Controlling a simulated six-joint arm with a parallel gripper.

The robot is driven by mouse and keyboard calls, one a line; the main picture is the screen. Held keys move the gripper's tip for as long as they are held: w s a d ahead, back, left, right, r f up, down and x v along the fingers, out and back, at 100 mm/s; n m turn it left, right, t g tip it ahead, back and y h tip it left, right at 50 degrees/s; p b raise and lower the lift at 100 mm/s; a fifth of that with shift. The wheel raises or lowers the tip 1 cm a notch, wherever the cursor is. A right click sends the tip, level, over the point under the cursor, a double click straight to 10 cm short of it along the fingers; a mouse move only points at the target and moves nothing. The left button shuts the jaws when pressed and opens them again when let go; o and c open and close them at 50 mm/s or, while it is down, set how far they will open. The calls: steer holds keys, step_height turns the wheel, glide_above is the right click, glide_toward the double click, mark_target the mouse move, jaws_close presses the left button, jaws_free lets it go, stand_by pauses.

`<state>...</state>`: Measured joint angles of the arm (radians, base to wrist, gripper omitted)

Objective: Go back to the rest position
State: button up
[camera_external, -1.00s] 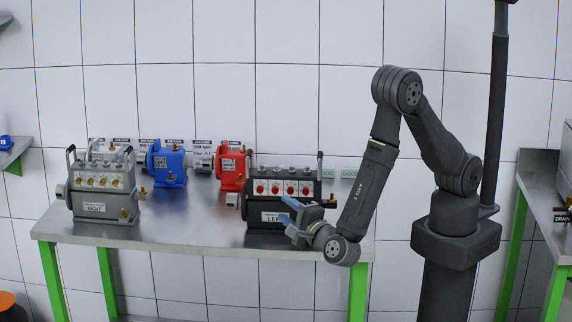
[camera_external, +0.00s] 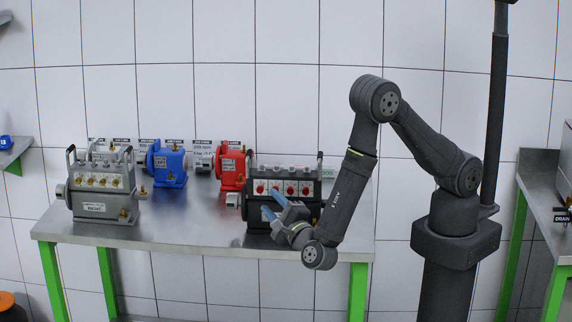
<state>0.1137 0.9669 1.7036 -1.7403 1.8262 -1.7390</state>
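My gripper (camera_external: 272,203), with blue fingertips, is in front of the dark pump block with red round fittings (camera_external: 284,188) on the table. Its fingers point up and to the left towards the block's front face and hide much of its label. The fingers look spread apart with nothing seen between them. Whether a fingertip touches the block cannot be told.
A grey pump block (camera_external: 100,190) labelled RIGHT stands at the table's left. A blue pump (camera_external: 167,163) and a red pump (camera_external: 231,167) stand behind. The metal table (camera_external: 180,228) is bare at centre front. A side table (camera_external: 540,185) is at right.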

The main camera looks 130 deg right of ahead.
steer(key=v, duration=1.4)
step_height(320, 180, up, 6)
steer(key=d+m+y, duration=0.1)
steer(key=m+y, duration=0.2)
steer(key=m, duration=0.4)
steer(key=shift+g+y, duration=0.3)
steer(key=shift+g, duration=0.1)
steer(key=shift+d+r, duration=0.15)
